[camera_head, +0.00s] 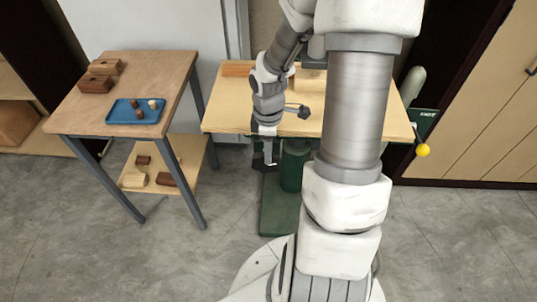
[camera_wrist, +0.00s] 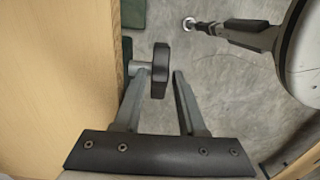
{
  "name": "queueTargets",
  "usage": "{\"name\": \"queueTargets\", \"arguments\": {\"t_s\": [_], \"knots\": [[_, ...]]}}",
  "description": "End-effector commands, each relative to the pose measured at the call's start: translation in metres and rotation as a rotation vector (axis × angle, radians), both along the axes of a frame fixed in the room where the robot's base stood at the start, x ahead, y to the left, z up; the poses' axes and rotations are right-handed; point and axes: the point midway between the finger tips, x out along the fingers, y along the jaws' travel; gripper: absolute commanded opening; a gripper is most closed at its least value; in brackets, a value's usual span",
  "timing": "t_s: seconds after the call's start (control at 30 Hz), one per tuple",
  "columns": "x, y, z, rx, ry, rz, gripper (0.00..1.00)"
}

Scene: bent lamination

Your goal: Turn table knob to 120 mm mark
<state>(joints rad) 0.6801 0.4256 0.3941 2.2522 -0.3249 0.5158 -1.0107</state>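In the wrist view a dark, flat knob (camera_wrist: 160,70) sits on a short grey shaft (camera_wrist: 138,68) beside the wooden table's edge (camera_wrist: 95,70). My gripper (camera_wrist: 160,74) is open with the knob between its two fingers. A gap shows between the knob and the right finger; the left finger is close to the knob and shaft, and I cannot tell if it touches. In the head view my gripper (camera_head: 266,160) points down at the front edge of the light wooden machine table (camera_head: 225,112). The knob is not clear there. No scale or 120 mm mark is readable.
The machine's green base (camera_head: 280,205) stands below the table, and a yellow ball handle (camera_head: 423,150) sticks out at right. A side table (camera_head: 90,120) at left holds a blue tray (camera_head: 122,118) and wooden blocks (camera_head: 96,84). Grey floor is clear between the tables' fronts and me.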

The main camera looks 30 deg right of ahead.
Motion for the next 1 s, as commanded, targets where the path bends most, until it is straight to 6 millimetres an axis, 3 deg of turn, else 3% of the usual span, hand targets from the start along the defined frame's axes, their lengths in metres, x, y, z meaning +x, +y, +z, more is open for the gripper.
{"name": "queueTargets", "arguments": {"t_s": [0.13, 0.43, 0.67, 1.0], "knots": [[-0.0002, 0.0000, -0.0117, 0.000, 0.000, 0.000, 0.40], [-0.0001, -0.0002, -0.0129, 0.000, 0.000, -0.001, 0.40], [-0.0001, -0.0001, -0.0128, 0.000, 0.000, -0.001, 0.00], [-0.0014, -0.0011, -0.0105, 0.019, -0.006, -0.002, 0.00]]}}
